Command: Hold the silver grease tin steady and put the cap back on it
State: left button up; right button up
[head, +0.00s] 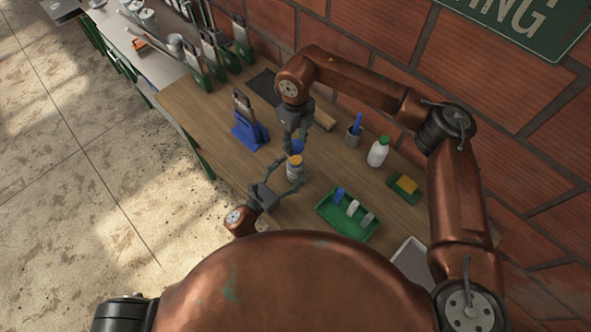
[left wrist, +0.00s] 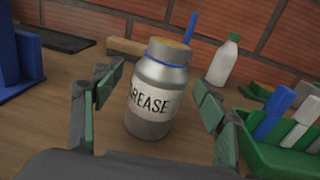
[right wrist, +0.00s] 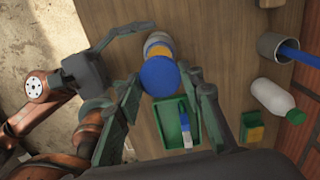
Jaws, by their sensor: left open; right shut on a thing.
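The silver grease tin (head: 294,170) stands upright on the wooden bench. The left wrist view shows its GREASE label (left wrist: 153,104), a blue ring at its neck and an uncapped yellowish top. My left gripper (head: 282,188) is open, with its fingers (left wrist: 157,95) on either side of the tin and visible gaps beside it. My right gripper (right wrist: 165,90) is shut on the blue cap (right wrist: 159,76). In the head view the cap (head: 296,146) is just beyond the tin's top. In the right wrist view it hides part of the tin (right wrist: 158,46).
A green tray (head: 335,222) with several tools lies right of the tin. A white bottle (head: 377,154), a grey cup (head: 352,139) with a blue-handled tool and a yellow-green sponge (head: 405,187) stand nearer the brick wall. A blue stand (head: 249,133) is to the left. Bench between is clear.

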pick_arm(q)
jog(key=shift+x, duration=1)
jog(key=shift+c, duration=0.4)
jog(key=c, duration=1.7)
pick_arm(e)
send_over(296, 160)
jog(key=shift+w+a+f, duration=0.1)
jog(key=shift+f, duration=2.4)
